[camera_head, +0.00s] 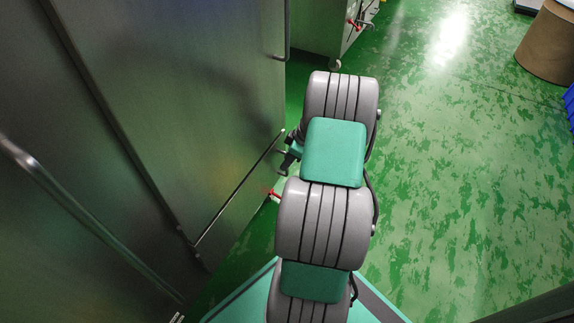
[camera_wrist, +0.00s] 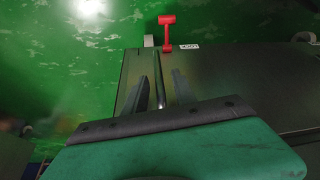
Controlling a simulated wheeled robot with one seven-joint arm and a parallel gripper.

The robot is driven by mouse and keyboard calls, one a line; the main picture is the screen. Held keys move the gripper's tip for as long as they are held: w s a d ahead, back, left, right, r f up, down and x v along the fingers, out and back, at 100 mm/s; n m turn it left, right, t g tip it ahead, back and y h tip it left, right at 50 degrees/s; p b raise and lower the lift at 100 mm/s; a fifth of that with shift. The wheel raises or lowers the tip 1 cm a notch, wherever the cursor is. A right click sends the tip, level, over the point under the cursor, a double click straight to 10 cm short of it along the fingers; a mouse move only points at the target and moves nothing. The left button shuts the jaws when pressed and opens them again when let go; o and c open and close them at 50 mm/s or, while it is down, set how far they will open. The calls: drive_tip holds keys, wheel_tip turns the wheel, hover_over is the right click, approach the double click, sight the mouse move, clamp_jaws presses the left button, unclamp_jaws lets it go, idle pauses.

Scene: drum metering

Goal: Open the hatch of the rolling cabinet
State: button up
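A dark metal cabinet stands close in front of my gripper in the wrist view (camera_wrist: 245,75). It has a red lever (camera_wrist: 167,32) and a small white label at its far edge, with a pale caster-like piece beside the lever. My gripper (camera_wrist: 159,76) has its two dark fingers apart. A thin metal bar (camera_wrist: 159,88) runs between them, with gaps visible on both sides; contact cannot be told. In the head view my gripper (camera_head: 287,158) is partly hidden by my arm, beside the steel cabinet front (camera_head: 235,150). A red piece (camera_head: 274,194) shows low beside it.
Tall steel doors with bar handles (camera_head: 80,205) fill the left. Another cabinet (camera_head: 322,30) with a red lever and a white caster stands at the back. A brown drum (camera_head: 548,45) is at the far right. The green floor (camera_head: 460,170) on the right is clear.

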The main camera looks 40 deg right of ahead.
drive_tip(key=shift+w+f, duration=0.15)
drive_tip(key=shift+f, duration=0.35)
drive_tip(key=shift+c, duration=0.2)
drive_tip(key=shift+r, duration=0.1)
clamp_jaws()
idle(0.7)
